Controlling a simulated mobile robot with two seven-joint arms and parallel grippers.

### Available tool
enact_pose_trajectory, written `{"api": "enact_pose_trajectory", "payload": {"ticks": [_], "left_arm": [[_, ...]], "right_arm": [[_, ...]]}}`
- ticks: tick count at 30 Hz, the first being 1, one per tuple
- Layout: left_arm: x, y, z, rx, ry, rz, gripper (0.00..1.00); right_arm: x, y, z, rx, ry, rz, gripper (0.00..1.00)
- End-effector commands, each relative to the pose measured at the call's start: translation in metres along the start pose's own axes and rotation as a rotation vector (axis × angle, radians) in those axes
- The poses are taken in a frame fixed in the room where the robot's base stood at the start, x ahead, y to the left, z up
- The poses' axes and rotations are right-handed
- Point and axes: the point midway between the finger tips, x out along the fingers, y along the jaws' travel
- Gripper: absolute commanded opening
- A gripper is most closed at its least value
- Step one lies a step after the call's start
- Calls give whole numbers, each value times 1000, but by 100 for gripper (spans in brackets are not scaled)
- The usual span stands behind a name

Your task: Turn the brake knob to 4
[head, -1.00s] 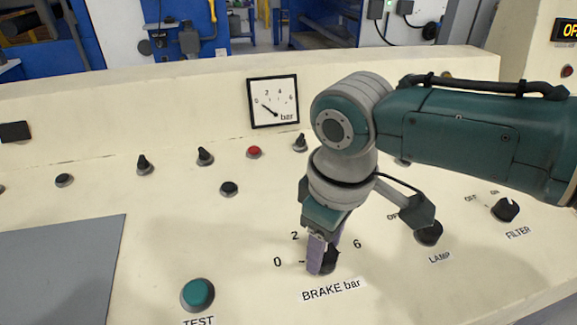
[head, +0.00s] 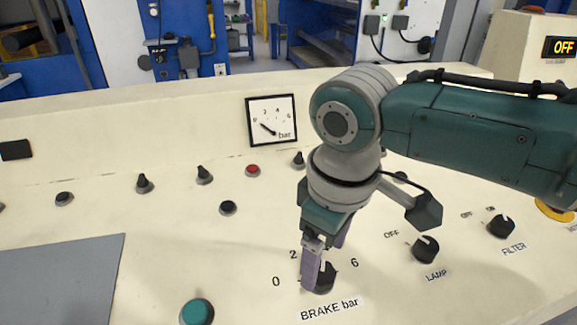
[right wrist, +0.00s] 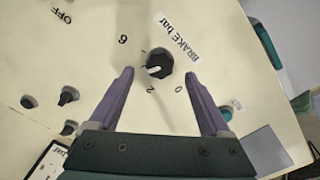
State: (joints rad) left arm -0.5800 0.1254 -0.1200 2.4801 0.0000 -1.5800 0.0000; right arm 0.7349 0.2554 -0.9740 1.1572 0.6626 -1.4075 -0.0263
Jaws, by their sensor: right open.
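The black brake knob (head: 324,281) sits on the cream panel above the "BRAKE bar" label (head: 330,308). The right wrist view also shows the knob (right wrist: 160,61), with a white mark on the side between 2 and 6; the 4 is not visible. My right gripper (head: 326,266) is over the knob, its purple fingers pointing down and partly hiding it. In the right wrist view the fingers (right wrist: 158,74) are apart, one either side of the knob, with visible gaps. The bar gauge (head: 271,119) has its needle near 0. My left gripper is not in view.
The lamp knob (head: 426,249) and filter knob (head: 501,226) stand to the right. A green TEST button (head: 197,312) is at the lower left. Several small knobs and a red button (head: 253,170) line the panel behind. A grey plate (head: 60,280) lies at left.

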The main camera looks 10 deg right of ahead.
Motion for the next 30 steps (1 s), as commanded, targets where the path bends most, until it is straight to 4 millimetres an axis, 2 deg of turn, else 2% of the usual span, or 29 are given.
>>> {"api": "enact_pose_trajectory", "payload": {"ticks": [1, 3, 9, 14, 23, 26, 30], "left_arm": [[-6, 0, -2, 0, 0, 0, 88], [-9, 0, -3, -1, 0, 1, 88], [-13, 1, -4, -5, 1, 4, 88], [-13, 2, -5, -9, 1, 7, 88], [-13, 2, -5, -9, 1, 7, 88], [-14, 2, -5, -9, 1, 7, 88], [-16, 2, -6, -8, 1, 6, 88]], "right_arm": [[-15, 0, -1, -2, 4, 0, 81], [-29, 0, -1, -2, 4, 1, 81], [-58, 0, 0, 0, 2, 0, 81], [-66, 0, 0, 0, 1, 0, 81], [-66, -2, 0, -1, 2, -4, 81], [-61, -17, 3, -8, 22, -28, 81], [-53, -61, 13, -1, 97, -98, 81]]}}
